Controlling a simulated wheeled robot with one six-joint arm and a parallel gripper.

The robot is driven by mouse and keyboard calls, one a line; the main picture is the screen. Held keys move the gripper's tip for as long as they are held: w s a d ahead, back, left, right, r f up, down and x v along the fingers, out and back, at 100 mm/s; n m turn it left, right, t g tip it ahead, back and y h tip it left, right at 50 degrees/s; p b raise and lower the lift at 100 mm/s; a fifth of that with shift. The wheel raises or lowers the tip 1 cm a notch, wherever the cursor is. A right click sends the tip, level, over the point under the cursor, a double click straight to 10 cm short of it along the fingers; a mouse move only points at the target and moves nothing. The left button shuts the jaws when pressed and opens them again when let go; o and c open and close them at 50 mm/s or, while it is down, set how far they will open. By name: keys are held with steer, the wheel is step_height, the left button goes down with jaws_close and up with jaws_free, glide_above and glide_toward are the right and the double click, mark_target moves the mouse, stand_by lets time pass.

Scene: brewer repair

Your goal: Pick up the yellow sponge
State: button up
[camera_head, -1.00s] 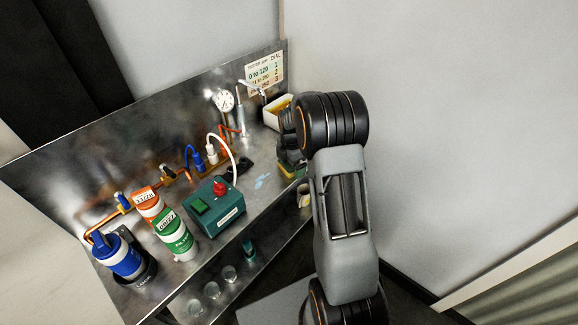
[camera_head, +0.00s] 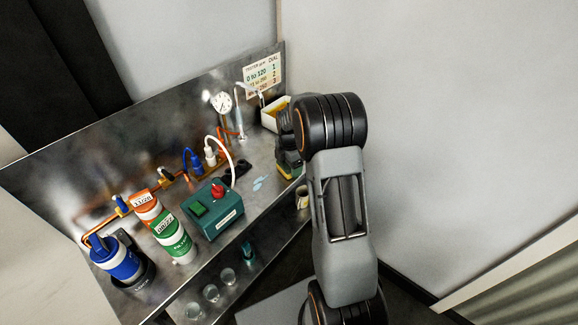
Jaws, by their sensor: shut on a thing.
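The yellow sponge (camera_head: 285,176) shows as a small yellow strip at the right end of the steel counter (camera_head: 235,240), near its front edge. My gripper (camera_head: 288,164) is right above it, pointing down, and is shut on the sponge. My arm's wrist hides most of the gripper and part of the sponge. I cannot tell whether the sponge touches the counter.
A light blue puddle (camera_head: 260,183) lies left of the sponge. A green box with a red knob (camera_head: 213,209) and filter canisters (camera_head: 172,240) stand further left. A white bin (camera_head: 274,115) is at the back right corner. Glasses (camera_head: 211,293) sit on a lower shelf.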

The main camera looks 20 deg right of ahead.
steer(key=shift+r, duration=0.45)
steer(key=s+r+b, duration=0.2)
steer(key=s+r, duration=0.9)
steer(key=s, duration=0.3)
steer(key=shift+a+r, duration=0.3)
steer(key=shift+r, duration=0.1)
